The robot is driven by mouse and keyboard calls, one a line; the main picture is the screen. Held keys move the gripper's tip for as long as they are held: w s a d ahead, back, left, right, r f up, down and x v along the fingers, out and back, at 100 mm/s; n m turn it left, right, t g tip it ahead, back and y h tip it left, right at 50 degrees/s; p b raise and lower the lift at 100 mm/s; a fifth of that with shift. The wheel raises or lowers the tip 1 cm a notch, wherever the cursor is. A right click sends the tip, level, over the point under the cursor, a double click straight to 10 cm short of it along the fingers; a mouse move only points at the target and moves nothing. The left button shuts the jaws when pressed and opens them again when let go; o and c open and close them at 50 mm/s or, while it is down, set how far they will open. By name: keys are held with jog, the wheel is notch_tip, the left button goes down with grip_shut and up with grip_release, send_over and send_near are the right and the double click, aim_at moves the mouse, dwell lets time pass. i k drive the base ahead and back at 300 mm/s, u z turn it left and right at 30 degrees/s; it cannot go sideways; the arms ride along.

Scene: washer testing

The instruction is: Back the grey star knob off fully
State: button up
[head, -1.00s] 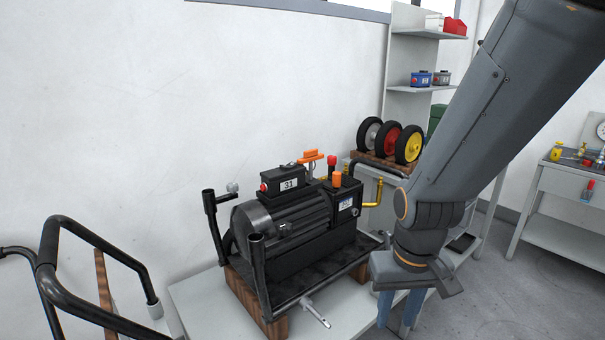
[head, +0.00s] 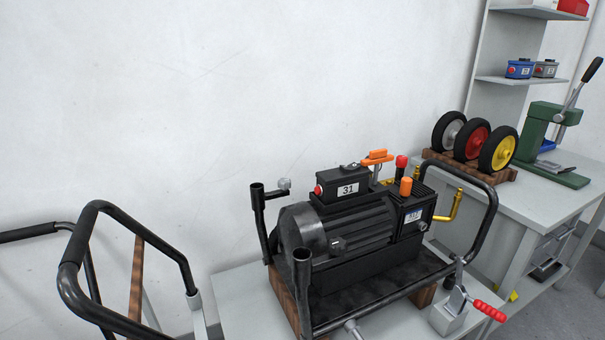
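A small grey knob (head: 284,184), which looks like the star knob, sits on the side of the upright black tube at the left end of the washer's frame. Its lobes are too small to make out. The washer (head: 340,235) is a black motor and pump unit with a switch box (head: 347,187) marked 31 on top. It stands in a black tube frame on wooden blocks. A grey rod end (head: 352,328) shows at the frame's front, cut by the bottom edge. My gripper is not in this view.
The washer stands on a grey bench (head: 240,290). A red-handled toggle clamp (head: 455,308) is at its front right. A black tube handle (head: 75,265) rises at left. Wheels on a rack (head: 470,140) and a green press (head: 545,140) stand on the bench at right.

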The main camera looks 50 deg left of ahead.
aim_at(285, 184)
jog(key=i, duration=0.7)
jog(key=u, duration=1.85)
